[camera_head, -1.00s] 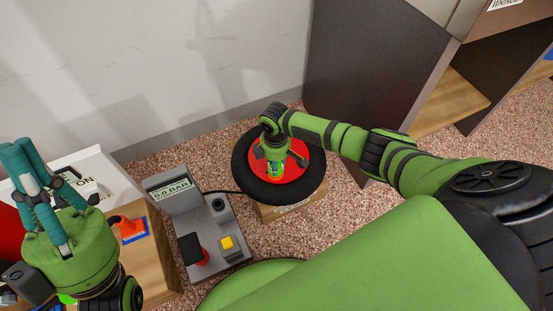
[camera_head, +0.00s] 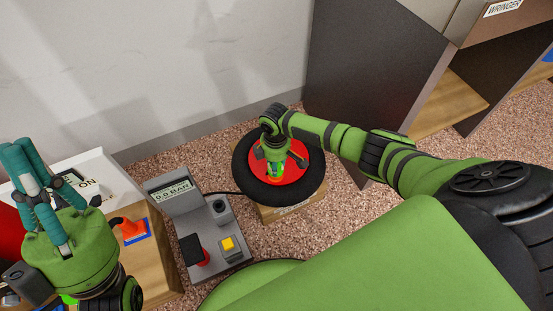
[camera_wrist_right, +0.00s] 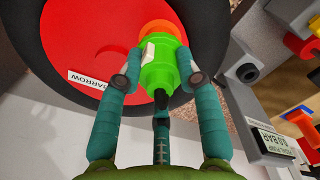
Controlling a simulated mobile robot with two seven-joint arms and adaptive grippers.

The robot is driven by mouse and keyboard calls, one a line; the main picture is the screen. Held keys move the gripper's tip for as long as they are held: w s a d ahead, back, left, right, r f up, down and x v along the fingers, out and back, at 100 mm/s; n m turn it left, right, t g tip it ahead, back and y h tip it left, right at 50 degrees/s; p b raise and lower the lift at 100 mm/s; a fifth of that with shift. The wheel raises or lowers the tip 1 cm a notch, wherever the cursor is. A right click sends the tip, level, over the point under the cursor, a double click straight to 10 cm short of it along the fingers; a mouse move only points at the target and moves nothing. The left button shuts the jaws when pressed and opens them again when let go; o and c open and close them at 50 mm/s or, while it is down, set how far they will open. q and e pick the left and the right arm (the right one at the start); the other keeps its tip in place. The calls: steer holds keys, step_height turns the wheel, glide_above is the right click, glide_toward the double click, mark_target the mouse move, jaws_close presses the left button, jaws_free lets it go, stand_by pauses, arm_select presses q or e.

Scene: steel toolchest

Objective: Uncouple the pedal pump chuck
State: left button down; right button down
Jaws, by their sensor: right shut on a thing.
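The pump chuck (camera_wrist_right: 158,68) is a bright green cylinder with a pale tab, in the right wrist view at the hub of the wheel. My right gripper (camera_wrist_right: 158,70) has its teal fingers closed around the chuck. The wheel has a black tyre (camera_head: 247,187) and a red disc (camera_head: 293,172) labelled "BARROW". The grey pedal pump (camera_head: 207,232) stands left of the wheel, with a "0.0 BAR" display, a red-based black pedal and a yellow button. A black hose runs from it towards the wheel. My left gripper (camera_head: 32,180) is raised at the far left, fingers pointing up; its opening is unclear.
A wooden bench (camera_head: 160,262) with an orange tool on a blue mat stands at the left. The wheel rests on a wooden block (camera_head: 290,208). A dark cabinet (camera_head: 375,70) stands at the back right. Speckled floor (camera_head: 180,165) shows around the pump.

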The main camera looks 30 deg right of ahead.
steer(key=shift+r, duration=0.3)
steer(key=shift+r+p, duration=1.3)
steer(key=shift+p, duration=0.3)
steer(key=shift+r, duration=0.2)
step_height(320, 180, up, 6)
steer(key=p, duration=0.6)
steer(key=shift+f, duration=0.25)
steer(key=a+f+b, duration=0.3)
steer(key=a+b, duration=0.1)
steer(key=a, duration=0.6)
steer(key=w+a+f+b, duration=0.1)
steer(key=a+f+b, duration=0.3)
steer(key=a, duration=0.6)
steer(key=shift+a+f+b, duration=0.25)
steer(key=shift+a+b, duration=0.15)
steer(key=shift+b, duration=0.3)
steer(key=shift+w, duration=0.1)
